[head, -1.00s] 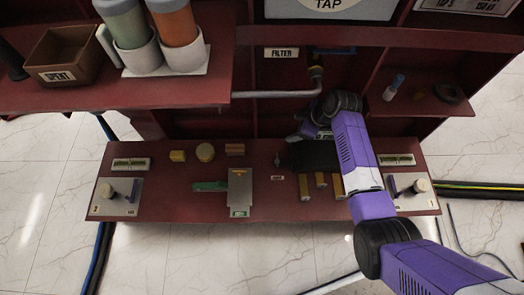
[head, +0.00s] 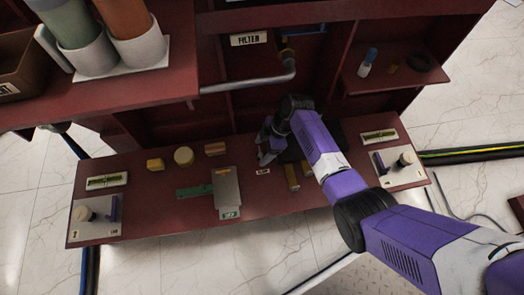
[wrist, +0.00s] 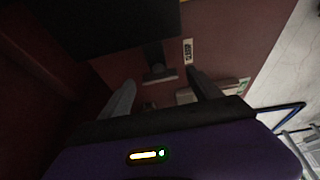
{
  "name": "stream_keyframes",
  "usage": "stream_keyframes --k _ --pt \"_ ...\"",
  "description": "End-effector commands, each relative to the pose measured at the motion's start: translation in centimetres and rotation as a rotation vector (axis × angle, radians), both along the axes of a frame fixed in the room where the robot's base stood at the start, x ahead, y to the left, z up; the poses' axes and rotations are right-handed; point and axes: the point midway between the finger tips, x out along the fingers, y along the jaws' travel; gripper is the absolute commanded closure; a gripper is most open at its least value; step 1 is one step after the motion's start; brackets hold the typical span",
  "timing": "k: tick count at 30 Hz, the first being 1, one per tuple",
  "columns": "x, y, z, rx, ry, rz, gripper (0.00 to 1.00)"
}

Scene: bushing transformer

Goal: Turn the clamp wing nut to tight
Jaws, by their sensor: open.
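My gripper (head: 266,153) is open at the left end of the black block (head: 322,141) on the red bench. In the wrist view its two pale fingers (wrist: 160,92) are spread apart with nothing held between them. A dark T-shaped piece (wrist: 158,76), which looks like the clamp wing nut, sticks out from the black block (wrist: 110,22). It shows ahead of the gap between the fingers, apart from both. In the head view my gripper and arm hide this piece. I cannot read how far it is turned.
A small white label (head: 263,171) lies in front of the gripper. A grey plate (head: 227,190) and green board (head: 194,192) lie to the left. Brass bars (head: 292,178) are near my arm. A grey pipe (head: 250,84) runs above the bench's back.

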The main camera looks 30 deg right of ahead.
Motion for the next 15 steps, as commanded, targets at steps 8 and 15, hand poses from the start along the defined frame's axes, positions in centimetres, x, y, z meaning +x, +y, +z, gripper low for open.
stream_keyframes --k 8,15 --pt "0.07 0.14 -0.23 0.0 -0.001 0.0 0.27" --pt "0.06 0.12 -0.22 0.0 -0.001 0.0 0.67"
